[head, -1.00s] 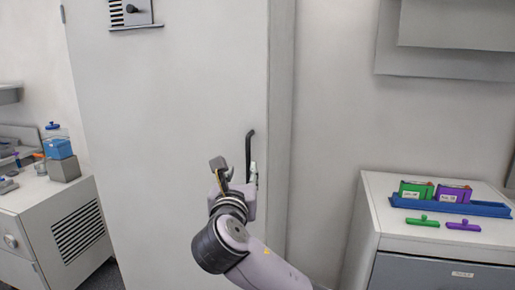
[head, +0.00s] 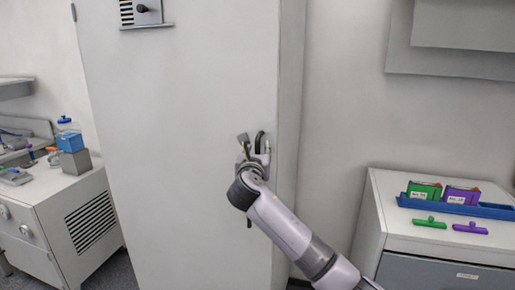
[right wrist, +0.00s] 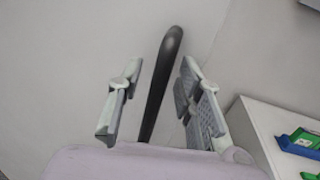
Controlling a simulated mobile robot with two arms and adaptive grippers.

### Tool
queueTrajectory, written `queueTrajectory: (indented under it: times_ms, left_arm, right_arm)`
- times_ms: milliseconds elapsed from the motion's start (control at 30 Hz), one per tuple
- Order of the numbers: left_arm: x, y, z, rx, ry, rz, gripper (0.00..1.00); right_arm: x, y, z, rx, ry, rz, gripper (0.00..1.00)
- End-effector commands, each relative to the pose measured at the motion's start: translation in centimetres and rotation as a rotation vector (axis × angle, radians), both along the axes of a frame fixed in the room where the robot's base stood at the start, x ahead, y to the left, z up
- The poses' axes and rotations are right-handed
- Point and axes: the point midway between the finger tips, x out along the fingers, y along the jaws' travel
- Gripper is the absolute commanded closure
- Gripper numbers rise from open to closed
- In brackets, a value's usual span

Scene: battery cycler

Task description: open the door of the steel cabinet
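The steel cabinet (head: 190,110) is a tall pale grey cabinet in the middle of the head view, and its door looks closed. Its black bar handle (head: 260,137) is near the door's right edge, partly hidden by my right gripper (head: 256,150). In the right wrist view the handle (right wrist: 163,75) runs between the two spread fingers of the right gripper (right wrist: 160,100). The fingers are open, with a gap visible on both sides of the handle. My left gripper is not in view.
A low cabinet (head: 385,215) on the right carries a blue tray (head: 486,209) with green and purple boxes, and clips in front. A white bench cabinet (head: 50,210) with small items stands on the left. The wall is plain between the steel cabinet and the right low cabinet.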

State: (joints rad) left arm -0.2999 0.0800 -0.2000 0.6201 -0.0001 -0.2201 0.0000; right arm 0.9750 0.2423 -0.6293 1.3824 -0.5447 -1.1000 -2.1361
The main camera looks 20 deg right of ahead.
Motion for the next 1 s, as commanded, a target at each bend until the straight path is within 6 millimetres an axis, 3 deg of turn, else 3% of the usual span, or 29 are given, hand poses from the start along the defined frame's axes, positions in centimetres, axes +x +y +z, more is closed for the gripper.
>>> queueTrajectory:
  times_ms: [367,833,1000]
  left_arm:
    - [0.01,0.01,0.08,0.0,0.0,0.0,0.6]
    - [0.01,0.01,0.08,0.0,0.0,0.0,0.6]
    - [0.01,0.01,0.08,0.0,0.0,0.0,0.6]
  right_arm:
    - [0.41,-0.15,-0.01,0.0,0.0,0.001,0.67]
    - [0.39,-0.15,-0.03,0.0,0.0,0.001,0.98]
    - [0.39,-0.15,-0.03,0.0,0.0,0.001,1.0]
